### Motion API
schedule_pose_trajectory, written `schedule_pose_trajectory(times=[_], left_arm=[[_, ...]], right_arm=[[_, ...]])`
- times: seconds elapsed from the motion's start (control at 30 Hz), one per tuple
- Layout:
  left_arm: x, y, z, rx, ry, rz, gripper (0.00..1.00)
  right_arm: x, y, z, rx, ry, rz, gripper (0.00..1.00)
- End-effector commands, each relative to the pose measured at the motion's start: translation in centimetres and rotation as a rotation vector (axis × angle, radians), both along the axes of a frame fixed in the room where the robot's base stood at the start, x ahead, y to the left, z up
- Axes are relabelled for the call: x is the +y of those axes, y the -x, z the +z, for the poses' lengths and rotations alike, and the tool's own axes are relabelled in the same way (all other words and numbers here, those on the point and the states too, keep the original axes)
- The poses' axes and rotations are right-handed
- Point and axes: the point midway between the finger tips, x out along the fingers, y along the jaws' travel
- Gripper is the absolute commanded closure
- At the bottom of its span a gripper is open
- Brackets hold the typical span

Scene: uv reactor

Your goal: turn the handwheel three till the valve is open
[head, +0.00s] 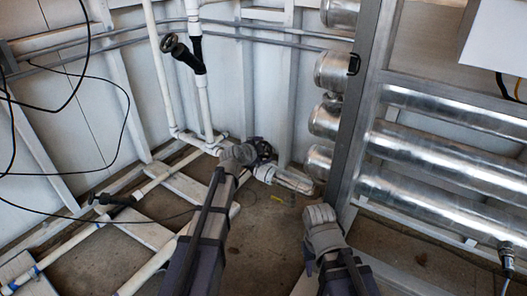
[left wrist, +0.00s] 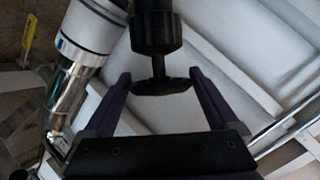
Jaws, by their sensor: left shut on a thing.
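A black handwheel (head: 264,149) sits on a valve low by the back wall, just right of the end of my left arm. It shows in the left wrist view (left wrist: 160,88) below a dark valve body (left wrist: 155,32). My left gripper (head: 256,147) is at this wheel. In the left wrist view its two purple fingers (left wrist: 160,77) lie on either side of the wheel, shut on its rim. My right gripper (head: 309,258) is mostly hidden by my right arm at the lower right, apart from the wheel.
Another black handwheel (head: 170,43) is on a white pipe at upper left. A black lever valve (head: 112,200) is on a floor pipe at left. Silver cylinders (head: 450,155) and a grey post (head: 355,125) stand at right.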

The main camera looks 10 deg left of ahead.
Motion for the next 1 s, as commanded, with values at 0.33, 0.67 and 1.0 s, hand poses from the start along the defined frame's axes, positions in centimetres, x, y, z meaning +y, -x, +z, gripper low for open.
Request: schedule_pose_trajectory(times=[0.33,0.67,1.0], left_arm=[[0.0,0.0,0.0,0.003,0.001,-0.001,0.0],[0.3,1.0,0.6,0.001,0.002,0.0,0.0],[1.5,5.5,3.2,0.003,0.001,0.0,0.0]], right_arm=[[0.0,0.0,0.0,0.0,0.0,0.0,0.61],[0.0,0.0,0.7,0.0,0.0,0.0,0.61],[0.0,0.0,3.2,0.0,0.0,0.0,0.61]])
